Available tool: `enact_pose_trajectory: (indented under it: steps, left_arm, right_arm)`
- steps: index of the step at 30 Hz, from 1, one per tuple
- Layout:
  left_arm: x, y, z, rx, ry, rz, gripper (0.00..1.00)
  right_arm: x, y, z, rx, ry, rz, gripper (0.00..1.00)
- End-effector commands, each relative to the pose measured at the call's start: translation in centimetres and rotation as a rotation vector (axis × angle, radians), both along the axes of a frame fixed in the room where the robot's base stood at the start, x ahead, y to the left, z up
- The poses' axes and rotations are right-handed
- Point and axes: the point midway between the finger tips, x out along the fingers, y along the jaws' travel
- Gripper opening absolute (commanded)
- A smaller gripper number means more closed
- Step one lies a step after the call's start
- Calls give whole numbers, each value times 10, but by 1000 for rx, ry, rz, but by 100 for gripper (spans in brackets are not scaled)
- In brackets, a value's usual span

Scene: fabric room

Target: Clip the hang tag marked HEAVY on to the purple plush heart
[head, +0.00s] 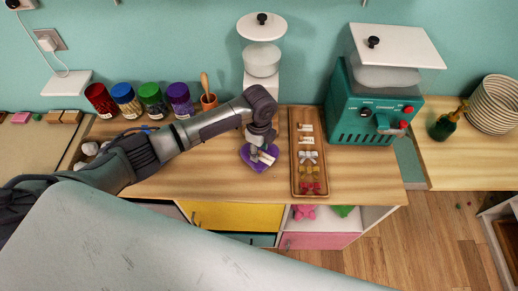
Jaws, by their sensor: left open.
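The purple plush heart (251,163) lies on the wooden counter, left of the tray, partly covered by my gripper. A small whitish tag (267,157) shows at the heart's right upper side, just under the fingers; its marking is too small to read, and I cannot tell whether it is clipped on or only resting there. My left gripper (259,150) points down over the heart and tag, with its jaws open. Two more pale tags (305,133) lie in the upper part of the tray; their markings are also unreadable. My right gripper is not in view.
The wooden tray (295,178) also holds silver, gold and red bows. Several coloured jars (140,99) and an orange cup (209,102) stand at the back left. A white dispenser (261,62) stands behind the heart, a teal machine (360,115) at right.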

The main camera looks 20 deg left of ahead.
Motion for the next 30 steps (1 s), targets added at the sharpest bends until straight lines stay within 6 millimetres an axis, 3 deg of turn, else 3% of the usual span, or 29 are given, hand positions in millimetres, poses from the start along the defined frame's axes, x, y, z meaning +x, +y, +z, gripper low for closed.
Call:
enact_pose_trajectory:
  steps: [16,21,30]
  left_arm:
    - [1,0,100,-1,-4,-1,45]
    - [0,0,115,1,-1,0,45]
    - [0,0,118,0,0,0,45]
  right_arm:
    - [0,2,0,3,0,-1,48]
    - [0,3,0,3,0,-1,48]
    - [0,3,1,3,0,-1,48]
